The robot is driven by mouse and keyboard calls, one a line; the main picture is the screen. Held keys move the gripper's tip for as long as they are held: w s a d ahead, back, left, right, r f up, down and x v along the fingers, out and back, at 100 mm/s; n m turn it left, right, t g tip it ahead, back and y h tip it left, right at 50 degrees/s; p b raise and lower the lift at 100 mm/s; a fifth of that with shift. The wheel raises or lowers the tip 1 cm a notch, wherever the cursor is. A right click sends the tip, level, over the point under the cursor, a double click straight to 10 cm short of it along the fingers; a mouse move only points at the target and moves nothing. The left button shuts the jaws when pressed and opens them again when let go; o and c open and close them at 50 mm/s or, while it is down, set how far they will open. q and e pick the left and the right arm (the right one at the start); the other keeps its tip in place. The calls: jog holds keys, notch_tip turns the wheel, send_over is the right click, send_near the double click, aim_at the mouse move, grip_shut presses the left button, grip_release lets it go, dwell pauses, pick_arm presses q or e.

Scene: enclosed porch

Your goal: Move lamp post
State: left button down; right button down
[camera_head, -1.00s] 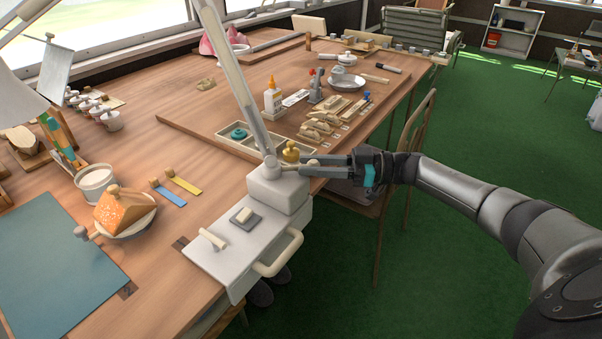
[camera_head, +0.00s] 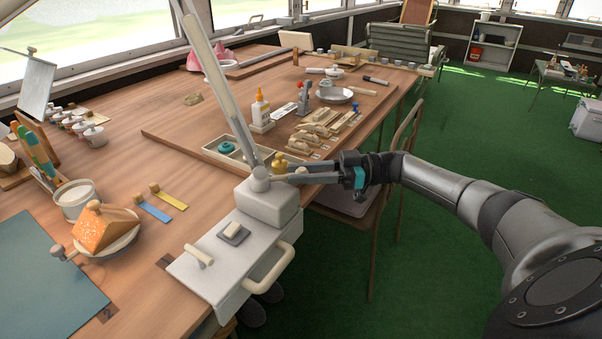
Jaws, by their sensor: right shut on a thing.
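The lamp post (camera_head: 218,85) is a pale slanted bar. It rises from a joint on a white block-shaped base (camera_head: 267,205) at the table's front edge and leans up to the left, out of the top of the picture. My right gripper (camera_head: 274,176) reaches in from the right. Its fingers are shut on the lamp post low down, close to the joint. The fingertips partly overlap the joint, so the exact contact is hard to see. My left gripper is not in view.
A white drawer unit (camera_head: 220,262) with a curved handle juts from the table's front edge. Behind the post are a divided tray (camera_head: 226,156), a glue bottle (camera_head: 260,108) and wooden pieces. A chair (camera_head: 400,150) stands beside the table near my right arm.

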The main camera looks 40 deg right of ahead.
jog(key=c, duration=0.6)
grip_release()
jog(key=shift+d, duration=0.1)
pick_arm(q)
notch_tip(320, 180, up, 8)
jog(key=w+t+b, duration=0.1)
jog(key=b, duration=0.3)
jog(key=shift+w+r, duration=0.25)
pick_arm(e)
jog(key=shift+v, duration=7.5)
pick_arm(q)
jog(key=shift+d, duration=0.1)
pick_arm(e)
jog(key=shift+s, duration=0.1)
